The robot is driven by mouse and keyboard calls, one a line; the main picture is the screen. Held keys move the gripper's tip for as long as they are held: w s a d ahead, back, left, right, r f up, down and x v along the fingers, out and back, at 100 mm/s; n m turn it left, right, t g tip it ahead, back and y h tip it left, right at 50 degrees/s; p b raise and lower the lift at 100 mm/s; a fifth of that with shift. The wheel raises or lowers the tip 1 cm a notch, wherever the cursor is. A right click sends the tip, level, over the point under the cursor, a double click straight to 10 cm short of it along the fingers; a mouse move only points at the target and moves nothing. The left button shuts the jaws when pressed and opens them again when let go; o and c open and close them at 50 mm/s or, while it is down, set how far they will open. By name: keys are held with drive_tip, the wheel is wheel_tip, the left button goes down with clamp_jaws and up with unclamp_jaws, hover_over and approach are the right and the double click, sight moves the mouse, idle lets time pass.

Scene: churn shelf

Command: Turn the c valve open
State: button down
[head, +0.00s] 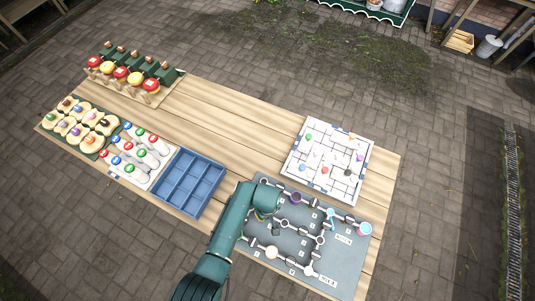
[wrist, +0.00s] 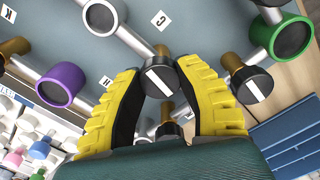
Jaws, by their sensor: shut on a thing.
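My gripper (wrist: 160,79) has its two yellow fingers closed on the sides of a black round valve knob (wrist: 159,76) in the wrist view. The knob carries a white bar that slants from upper left to lower right, roughly along the grey pipe above it. A white label with a C (wrist: 162,21) lies on the grey board near this knob. In the head view my gripper (head: 268,211) is low over the left part of the grey pipe board (head: 349,262); my arm hides the held knob there.
Another black knob (wrist: 253,84) stands right of my fingers, and one (wrist: 169,129) shows between them. A purple ring (wrist: 62,85) and a green ring (wrist: 290,38) sit on the pipes. A blue divided tray (head: 202,196) lies left of the board; a white maze board (head: 327,161) lies behind.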

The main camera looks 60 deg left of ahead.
drive_tip(key=shift+s+f+n, duration=0.1)
drive_tip(key=shift+n, duration=0.7)
drive_tip(key=c, duration=0.6)
unclamp_jaws()
wheel_tip(320, 180, up, 12)
